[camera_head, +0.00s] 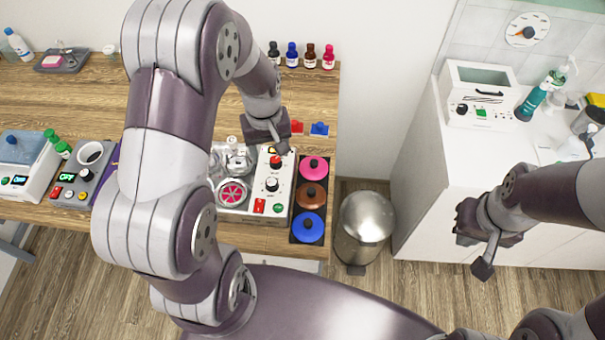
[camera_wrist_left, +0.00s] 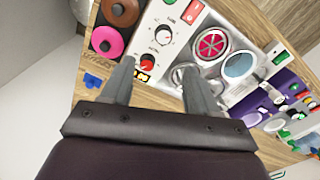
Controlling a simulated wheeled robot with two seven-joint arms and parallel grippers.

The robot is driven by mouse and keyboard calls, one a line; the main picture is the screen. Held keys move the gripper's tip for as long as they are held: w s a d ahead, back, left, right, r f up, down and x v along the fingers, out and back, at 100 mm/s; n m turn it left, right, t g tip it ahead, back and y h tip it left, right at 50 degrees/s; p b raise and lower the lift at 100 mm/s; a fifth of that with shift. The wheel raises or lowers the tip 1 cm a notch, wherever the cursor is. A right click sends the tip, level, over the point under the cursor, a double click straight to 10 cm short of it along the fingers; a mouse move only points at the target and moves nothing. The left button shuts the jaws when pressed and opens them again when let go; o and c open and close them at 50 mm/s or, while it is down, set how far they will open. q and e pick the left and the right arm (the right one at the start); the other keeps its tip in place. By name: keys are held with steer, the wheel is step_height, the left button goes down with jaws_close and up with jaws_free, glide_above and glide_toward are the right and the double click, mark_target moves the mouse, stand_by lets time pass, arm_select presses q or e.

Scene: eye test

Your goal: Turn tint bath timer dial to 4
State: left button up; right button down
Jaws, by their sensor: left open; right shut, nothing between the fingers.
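The tint bath unit appears to be the white-panelled machine (camera_head: 248,212) on the wooden counter; its panel also shows in the left wrist view (camera_wrist_left: 177,22). The panel has a dark knob with a pale scale (camera_head: 272,184), also in the left wrist view (camera_wrist_left: 163,36), and a red knob (camera_head: 275,162) (camera_wrist_left: 148,62). Labels and numbers are too small to read, so I cannot tell which is the timer or its setting. My left gripper (camera_head: 280,147) (camera_wrist_left: 158,68) is open above the red-knob end, apparently touching nothing. My right gripper (camera_head: 467,232) is shut and empty, away from the counter.
Pink, brown and blue lidded pots (camera_head: 312,196) stand in a dark tray beside the unit. Small bottles (camera_head: 291,54) line the back. A grey device with a cup (camera_head: 85,180) stands left. A metal bin (camera_head: 363,222) is on the floor between the counter and a white cabinet (camera_head: 425,170).

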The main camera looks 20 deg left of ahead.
mark_target(272, 182)
arm_select(q)
steer(key=f+p, duration=0.1)
steer(key=f, duration=0.3)
steer(key=f+p, duration=0.1)
steer(key=f, duration=0.3)
steer(key=f+p, duration=0.1)
steer(key=f, duration=0.3)
steer(key=shift+s+a, duration=0.2)
steer(key=shift+s, duration=0.05)
steer(key=shift+f, duration=0.4)
steer(key=c, duration=1)
